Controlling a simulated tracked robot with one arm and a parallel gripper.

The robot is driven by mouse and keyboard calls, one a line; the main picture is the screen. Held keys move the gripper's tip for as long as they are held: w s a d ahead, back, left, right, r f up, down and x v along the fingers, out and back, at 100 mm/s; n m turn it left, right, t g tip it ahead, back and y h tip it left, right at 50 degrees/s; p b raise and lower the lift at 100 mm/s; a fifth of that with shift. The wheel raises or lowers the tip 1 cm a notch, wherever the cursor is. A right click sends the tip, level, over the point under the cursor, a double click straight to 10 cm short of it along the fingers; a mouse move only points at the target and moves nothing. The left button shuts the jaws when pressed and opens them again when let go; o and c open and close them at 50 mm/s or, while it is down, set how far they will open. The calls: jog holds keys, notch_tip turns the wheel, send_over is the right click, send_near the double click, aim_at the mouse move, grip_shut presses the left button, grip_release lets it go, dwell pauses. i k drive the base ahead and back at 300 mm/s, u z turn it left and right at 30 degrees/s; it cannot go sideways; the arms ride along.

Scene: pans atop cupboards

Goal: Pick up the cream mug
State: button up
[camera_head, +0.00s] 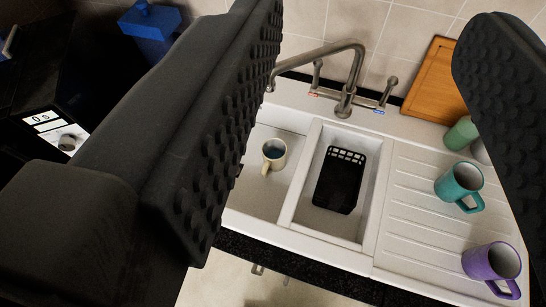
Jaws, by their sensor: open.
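The cream mug (273,154) is inside the larger left sink basin, near its right wall. Its inside looks dark blue and its handle points toward the front of the sink. My gripper (350,130) is open, with one dark studded finger at the left and the other at the right edge of the view. The mug shows between the fingers, close to the left one in the picture, and nothing is held. The left finger hides part of the left basin.
A black basket (340,178) sits in the smaller basin. The tap (346,85) arches over the back of the sink. A teal mug (459,184), a purple mug (490,262) and a green mug (460,134) stand on the drainer at right. A wooden board (437,85) leans behind.

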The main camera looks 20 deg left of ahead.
aim_at(274, 150)
jog(key=k, duration=1.3)
jog(key=u, duration=0.4)
jog(key=i, duration=1.85)
jog(key=z, duration=0.35)
